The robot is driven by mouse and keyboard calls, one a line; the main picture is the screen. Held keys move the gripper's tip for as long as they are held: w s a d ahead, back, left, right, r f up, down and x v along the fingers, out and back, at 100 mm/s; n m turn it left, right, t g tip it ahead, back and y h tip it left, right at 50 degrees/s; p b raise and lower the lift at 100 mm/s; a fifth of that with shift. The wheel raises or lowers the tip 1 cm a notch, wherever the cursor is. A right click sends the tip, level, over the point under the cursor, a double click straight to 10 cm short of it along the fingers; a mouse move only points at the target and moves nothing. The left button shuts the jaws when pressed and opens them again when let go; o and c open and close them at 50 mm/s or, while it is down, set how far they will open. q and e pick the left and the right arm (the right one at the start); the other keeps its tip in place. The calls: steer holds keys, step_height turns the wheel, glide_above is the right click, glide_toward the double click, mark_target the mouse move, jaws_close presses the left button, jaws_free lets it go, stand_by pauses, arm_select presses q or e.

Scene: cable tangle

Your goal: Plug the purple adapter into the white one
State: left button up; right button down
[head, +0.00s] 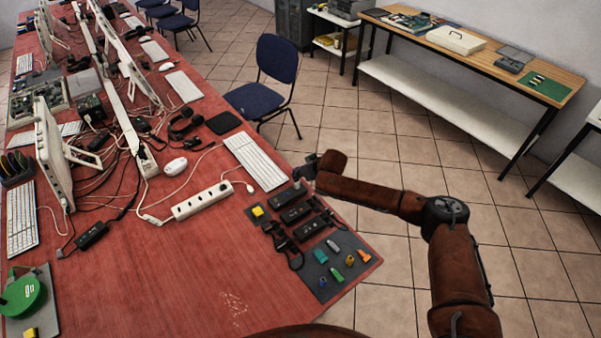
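I cannot pick out a clearly purple adapter or a white adapter. Several small coloured pieces, including a teal piece (320,256), a green piece (337,275) and an orange piece (363,254), lie on a dark mat (345,284) at the table's right corner. A small blue piece (322,283) lies there too, its exact hue too small to tell. A white power strip (202,200) lies left of the mat. My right gripper (304,171) is above the table's right edge, beyond the black power bricks; its fingers are too small to read. My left gripper is out of view.
Black power bricks (296,213) with cables lie beside the mat. A white keyboard (255,162) is close to my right gripper. Tangled cables and monitors fill the table's far left. The red tabletop (170,285) is mostly clear at the front. A blue chair (268,88) stands behind.

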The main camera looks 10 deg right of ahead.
steer(key=shift+f, duration=1.25)
stand_by(0.3)
steer(key=c, duration=1.5)
jaws_free()
steer(key=shift+c, duration=0.2)
